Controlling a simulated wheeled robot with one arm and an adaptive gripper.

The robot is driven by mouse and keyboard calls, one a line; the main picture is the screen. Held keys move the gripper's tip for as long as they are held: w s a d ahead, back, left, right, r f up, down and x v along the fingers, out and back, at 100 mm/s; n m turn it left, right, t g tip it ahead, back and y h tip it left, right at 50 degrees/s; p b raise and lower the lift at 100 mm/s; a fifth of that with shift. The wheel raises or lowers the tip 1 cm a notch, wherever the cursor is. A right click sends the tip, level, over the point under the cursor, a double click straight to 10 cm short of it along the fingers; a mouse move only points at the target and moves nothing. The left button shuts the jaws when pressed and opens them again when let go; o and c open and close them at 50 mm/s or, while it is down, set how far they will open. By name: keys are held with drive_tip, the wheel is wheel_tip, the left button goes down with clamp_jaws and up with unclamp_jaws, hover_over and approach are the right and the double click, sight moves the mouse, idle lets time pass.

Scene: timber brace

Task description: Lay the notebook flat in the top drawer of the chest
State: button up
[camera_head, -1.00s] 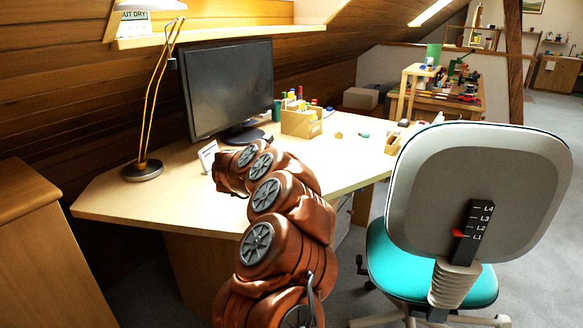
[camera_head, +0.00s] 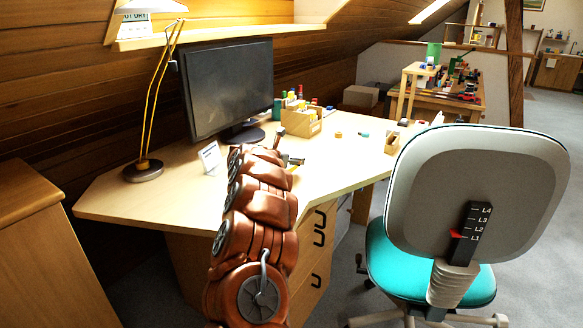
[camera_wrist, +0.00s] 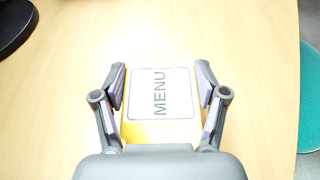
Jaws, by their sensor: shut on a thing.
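A wooden chest of drawers (camera_head: 311,262) with dark handles stands under the desk's front edge. Its drawers look shut. My arm hides its left part.
The desk (camera_head: 110,200) holds a monitor (camera_head: 230,88), a lamp (camera_head: 143,170), a small white stand-up card (camera_head: 210,157) and a wooden organiser (camera_head: 301,122). A teal swivel chair (camera_head: 430,265) stands right of the drawers. A wooden cabinet (camera_head: 50,250) is at far left.

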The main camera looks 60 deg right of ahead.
drive_tip(key=shift+f+b, duration=0.3)
drive_tip(key=shift+f, duration=1.45)
drive_tip(key=shift+f, duration=0.15)
drive_tip(key=o, duration=1.2)
drive_tip(key=shift+c, duration=0.2)
drive_tip(key=shift+r, duration=0.2)
drive_tip(key=shift+b+v, duration=0.4)
drive_tip(key=shift+v, duration=5.6)
